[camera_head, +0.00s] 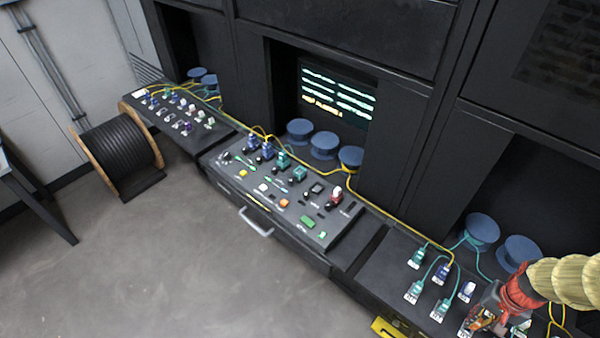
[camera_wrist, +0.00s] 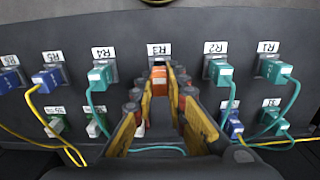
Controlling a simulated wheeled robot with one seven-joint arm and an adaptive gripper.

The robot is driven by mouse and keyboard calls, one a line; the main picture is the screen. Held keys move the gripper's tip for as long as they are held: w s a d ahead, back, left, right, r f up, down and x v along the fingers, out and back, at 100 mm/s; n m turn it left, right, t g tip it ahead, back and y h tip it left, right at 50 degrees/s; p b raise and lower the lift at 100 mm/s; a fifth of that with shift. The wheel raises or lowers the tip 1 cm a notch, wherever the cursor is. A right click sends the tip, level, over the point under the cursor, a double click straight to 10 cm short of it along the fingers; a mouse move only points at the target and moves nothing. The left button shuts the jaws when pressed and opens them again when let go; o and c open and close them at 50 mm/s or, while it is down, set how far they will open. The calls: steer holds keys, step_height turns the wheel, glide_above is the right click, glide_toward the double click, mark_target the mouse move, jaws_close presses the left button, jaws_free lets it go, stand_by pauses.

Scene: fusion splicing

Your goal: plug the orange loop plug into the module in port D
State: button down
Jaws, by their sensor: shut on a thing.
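My gripper (camera_wrist: 159,80) is shut on the orange loop plug (camera_wrist: 159,71), which sits between the fingertips right at the position labelled R3 (camera_wrist: 158,50) in the wrist view. I cannot tell whether the plug is seated there or just in front of it. In the head view my gripper (camera_head: 488,318) is over the right-hand console at the lower right, with a bit of orange between its fingers. No label D can be read in either view, so I cannot pick out port D or its module.
Green plugs with cables stand at R2 (camera_wrist: 219,72), R1 (camera_wrist: 275,69) and R4 (camera_wrist: 101,74); a blue one is at R5 (camera_wrist: 47,79). A second row lies nearer my gripper. The middle console (camera_head: 340,225) holds several small modules. Yellow cables run along the consoles' back.

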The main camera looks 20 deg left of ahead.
steer(key=shift+r+p, duration=1.45)
steer(key=shift+r, duration=0.6)
